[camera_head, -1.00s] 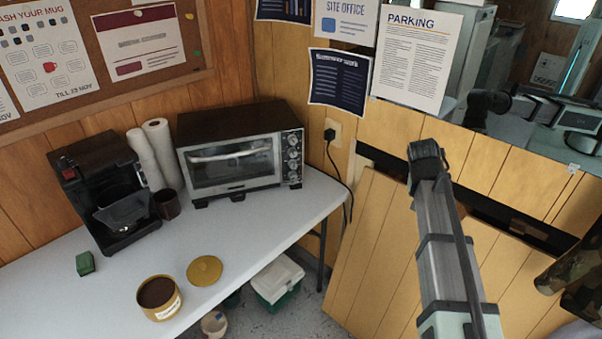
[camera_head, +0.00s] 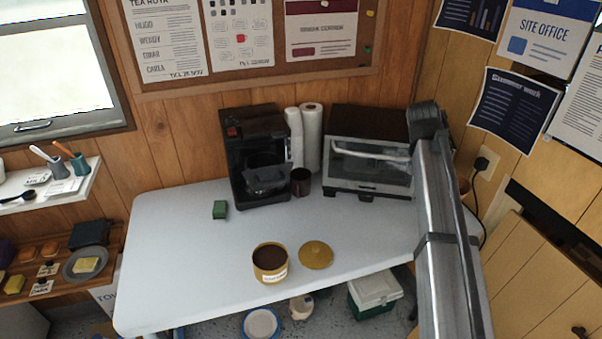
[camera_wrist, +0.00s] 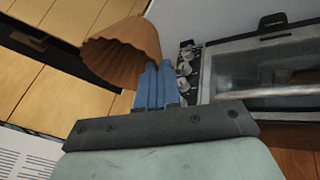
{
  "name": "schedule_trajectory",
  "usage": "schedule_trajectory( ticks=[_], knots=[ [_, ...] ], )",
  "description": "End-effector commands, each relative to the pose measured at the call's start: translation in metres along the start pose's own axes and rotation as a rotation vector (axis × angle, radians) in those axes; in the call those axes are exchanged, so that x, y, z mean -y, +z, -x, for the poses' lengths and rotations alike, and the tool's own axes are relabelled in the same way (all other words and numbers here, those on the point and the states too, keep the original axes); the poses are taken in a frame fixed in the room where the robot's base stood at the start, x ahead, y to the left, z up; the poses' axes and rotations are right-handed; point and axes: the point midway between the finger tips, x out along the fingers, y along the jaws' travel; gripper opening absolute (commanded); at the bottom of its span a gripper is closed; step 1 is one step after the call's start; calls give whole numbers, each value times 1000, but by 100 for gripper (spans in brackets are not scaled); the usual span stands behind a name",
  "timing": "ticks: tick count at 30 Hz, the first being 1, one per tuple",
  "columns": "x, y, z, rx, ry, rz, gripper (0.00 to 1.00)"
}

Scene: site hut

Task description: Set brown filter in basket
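The brown filter (camera_wrist: 122,50) is a fluted paper cup, tilted, at the blue fingers of my gripper (camera_wrist: 160,72) in the wrist view. The fingers are close together and pinch its edge. In the head view my arm hides the gripper. The black coffee maker (camera_head: 240,135) stands at the back of the white table. Its dark basket (camera_head: 267,180) juts out at the front; its inside is hard to make out.
The toaster oven (camera_head: 368,168) stands right of two paper rolls (camera_head: 311,135), behind my arm; it also shows in the wrist view (camera_wrist: 270,68). A dark mug (camera_head: 301,183), green sponge (camera_head: 219,209), open coffee tin (camera_head: 270,275) and its lid (camera_head: 316,255) are on the table (camera_head: 180,250).

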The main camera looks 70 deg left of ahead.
Motion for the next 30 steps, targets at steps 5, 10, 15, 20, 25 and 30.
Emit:
schedule_trajectory(
  ticks=[5, 10, 15, 20, 25, 30],
  knots=[
    [74, -9, 38, -21, -25, 64, 0],
    [138, -8, 76, -38, -45, 119, 0],
    [202, -1, 116, -57, -67, 175, 0],
    [260, 11, 154, -72, -86, 226, 0],
    [319, 29, 196, -90, -107, 279, 0],
    [373, 51, 238, -105, -127, 329, 0]
  ],
)
